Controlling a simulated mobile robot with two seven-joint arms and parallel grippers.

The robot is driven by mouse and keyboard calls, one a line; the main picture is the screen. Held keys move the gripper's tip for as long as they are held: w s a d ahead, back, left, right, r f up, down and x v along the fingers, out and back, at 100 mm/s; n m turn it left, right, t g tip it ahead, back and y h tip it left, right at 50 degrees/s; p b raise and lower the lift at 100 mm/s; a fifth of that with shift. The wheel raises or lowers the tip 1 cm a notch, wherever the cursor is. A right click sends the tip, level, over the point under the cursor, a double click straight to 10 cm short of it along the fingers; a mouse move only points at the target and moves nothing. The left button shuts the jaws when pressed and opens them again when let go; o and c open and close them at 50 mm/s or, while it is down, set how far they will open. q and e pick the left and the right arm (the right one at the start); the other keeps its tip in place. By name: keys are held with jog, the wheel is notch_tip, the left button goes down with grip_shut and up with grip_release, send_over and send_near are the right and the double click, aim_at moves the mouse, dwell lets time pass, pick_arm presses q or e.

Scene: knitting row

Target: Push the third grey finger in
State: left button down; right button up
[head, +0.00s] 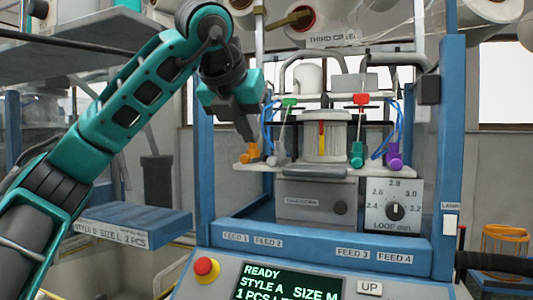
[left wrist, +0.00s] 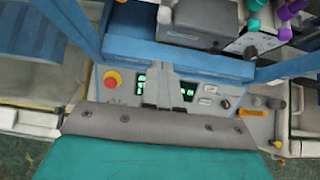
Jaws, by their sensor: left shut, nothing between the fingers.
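A row of yarn fingers sits on the white plate (head: 320,169) of the knitting machine. From left they are orange (head: 250,154), grey (head: 278,158), green (head: 357,155) and purple (head: 394,155). Only one looks grey, and it is second from left; the third looks green. In the left wrist view the grey finger (left wrist: 165,14) is at the top centre, with the green (left wrist: 253,25) and purple (left wrist: 285,33) ones at top right. My left gripper (head: 247,134) is shut and empty, pointing down just above the orange finger. I cannot tell if they touch. My right gripper is not in view.
A blue frame post (head: 447,150) stands right of the fingers. Below are a loop dial (head: 395,211), a control panel with a lit screen (head: 290,284) and a red stop button (head: 206,268). Blue tubes (head: 381,132) and yarn cones (head: 404,10) are close by.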

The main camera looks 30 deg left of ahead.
aim_at(271, 164)
pick_arm(q)
jog(key=w+f, duration=0.1)
jog(key=w, duration=0.2)
jog(key=w+a+f, duration=0.1)
jog(key=w+f, duration=0.1)
jog(key=w+a+f+p, duration=0.1)
jog(key=w, duration=0.2)
jog(key=shift+w+f, duration=0.3)
jog(key=shift+w, duration=0.15)
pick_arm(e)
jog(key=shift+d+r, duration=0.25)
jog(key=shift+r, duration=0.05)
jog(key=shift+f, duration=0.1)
pick_arm(q)
jog(key=w+p, duration=0.2)
jog(key=w, duration=0.1)
jog(key=shift+w+a, duration=0.1)
jog(key=shift+a, duration=0.4)
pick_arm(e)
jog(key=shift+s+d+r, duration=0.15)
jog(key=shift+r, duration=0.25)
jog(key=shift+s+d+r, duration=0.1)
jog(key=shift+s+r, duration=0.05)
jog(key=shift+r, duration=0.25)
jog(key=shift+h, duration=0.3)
